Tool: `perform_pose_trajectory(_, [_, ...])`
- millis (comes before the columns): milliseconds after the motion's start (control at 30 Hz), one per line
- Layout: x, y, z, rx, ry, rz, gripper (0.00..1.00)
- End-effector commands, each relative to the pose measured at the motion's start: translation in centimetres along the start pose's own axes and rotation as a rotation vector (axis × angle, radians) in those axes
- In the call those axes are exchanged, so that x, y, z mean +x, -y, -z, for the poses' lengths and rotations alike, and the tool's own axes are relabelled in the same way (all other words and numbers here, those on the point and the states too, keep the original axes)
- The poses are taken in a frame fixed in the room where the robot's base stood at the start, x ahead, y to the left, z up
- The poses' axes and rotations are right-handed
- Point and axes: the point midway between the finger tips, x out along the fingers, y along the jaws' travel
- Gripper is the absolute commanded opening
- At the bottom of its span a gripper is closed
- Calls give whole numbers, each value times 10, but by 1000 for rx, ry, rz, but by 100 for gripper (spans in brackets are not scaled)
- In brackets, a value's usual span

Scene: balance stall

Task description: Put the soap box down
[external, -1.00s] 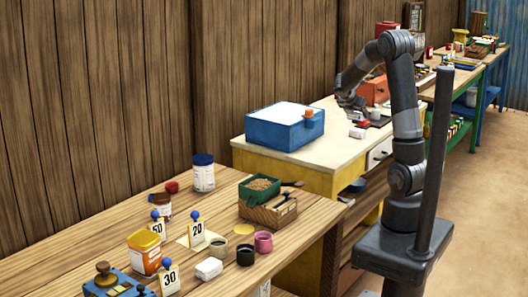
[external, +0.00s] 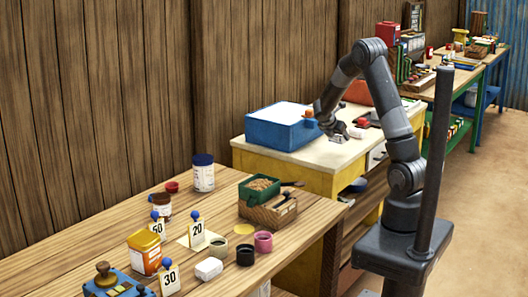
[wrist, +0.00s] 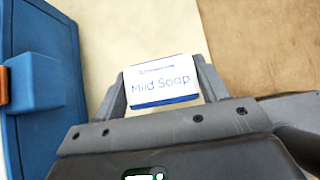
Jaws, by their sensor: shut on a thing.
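The soap box is a small white carton with a blue edge and the words "Mild Soap"; in the wrist view the soap box (wrist: 163,83) sits between my two fingers. My gripper (external: 336,136) is shut on it, over the cream top of the yellow bench (external: 290,160). In the external view the held box is small and partly hidden by the fingers. I cannot tell whether its underside touches the bench top.
A blue box (external: 282,133) with a white top and orange latch stands left of my gripper; its blue side (wrist: 45,60) fills the wrist view's left. A small white item (external: 357,132) and a red-topped one (external: 363,122) lie to the right. The bench's front edge is close.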

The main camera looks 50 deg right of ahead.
Motion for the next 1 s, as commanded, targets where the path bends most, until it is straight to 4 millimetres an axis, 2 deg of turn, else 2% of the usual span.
perform_pose_trajectory(167, [2,-18,14,0,0,0,44])
perform_pose_trajectory(267, [6,-20,20,-1,0,1,44])
perform_pose_trajectory(500, [29,-20,43,-1,0,1,44])
perform_pose_trajectory(900, [33,-20,46,0,0,1,44])
perform_pose_trajectory(933, [33,-20,47,0,0,0,68])
perform_pose_trajectory(1000, [33,-20,46,0,0,0,73])
